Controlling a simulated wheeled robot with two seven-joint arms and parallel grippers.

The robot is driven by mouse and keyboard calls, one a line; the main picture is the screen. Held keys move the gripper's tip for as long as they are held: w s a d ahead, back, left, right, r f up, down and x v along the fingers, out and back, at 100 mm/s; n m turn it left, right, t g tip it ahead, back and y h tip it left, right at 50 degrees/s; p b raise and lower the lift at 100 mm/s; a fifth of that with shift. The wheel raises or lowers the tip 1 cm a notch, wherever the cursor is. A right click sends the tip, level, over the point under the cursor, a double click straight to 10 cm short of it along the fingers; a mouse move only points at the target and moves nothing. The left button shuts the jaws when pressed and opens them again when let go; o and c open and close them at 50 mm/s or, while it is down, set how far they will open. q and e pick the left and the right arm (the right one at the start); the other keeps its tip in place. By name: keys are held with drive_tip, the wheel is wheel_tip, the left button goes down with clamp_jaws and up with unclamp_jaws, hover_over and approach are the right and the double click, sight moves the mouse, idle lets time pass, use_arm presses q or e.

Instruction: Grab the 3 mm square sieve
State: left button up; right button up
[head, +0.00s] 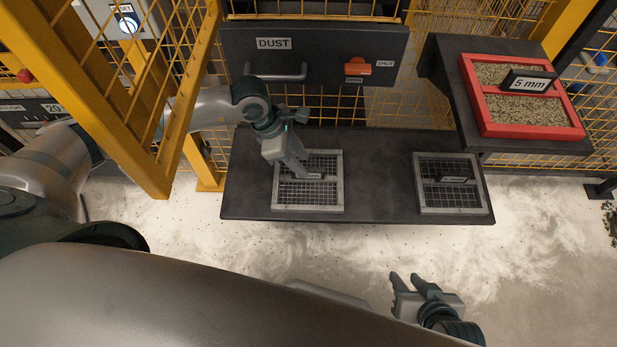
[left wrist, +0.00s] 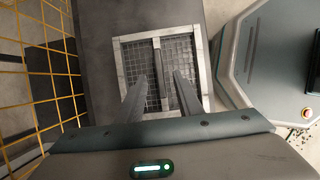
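Two square sieves with grey frames and dark mesh lie on a dark shelf (head: 380,205). The left sieve (head: 337,192) has a label bar across its middle; its number is partly hidden by my left gripper. The right sieve (head: 482,200) has a similar label, too small to read surely. My left gripper (head: 299,173) points down over the left sieve. In the left wrist view, its open fingers (left wrist: 160,78) lie either side of the bar on that sieve (left wrist: 198,62); contact cannot be told. My right gripper (head: 408,278) is open and empty, in front of the shelf.
A red-framed sieve (head: 478,115) labelled 5 mm, holding grains, sits on a dark stand at right. A DUST drawer (head: 330,50) with a handle and orange latch is behind the shelf. Yellow mesh fencing (head: 190,90) stands close to my left arm. The floor is dusty.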

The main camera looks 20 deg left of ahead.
sight(307, 169)
use_arm(q)
drive_tip(key=shift+f, duration=0.2)
drive_tip(key=shift+x, duration=2.6)
drive_tip(key=shift+c, duration=0.6)
drive_tip(key=shift+r, duration=0.1)
clamp_jaws()
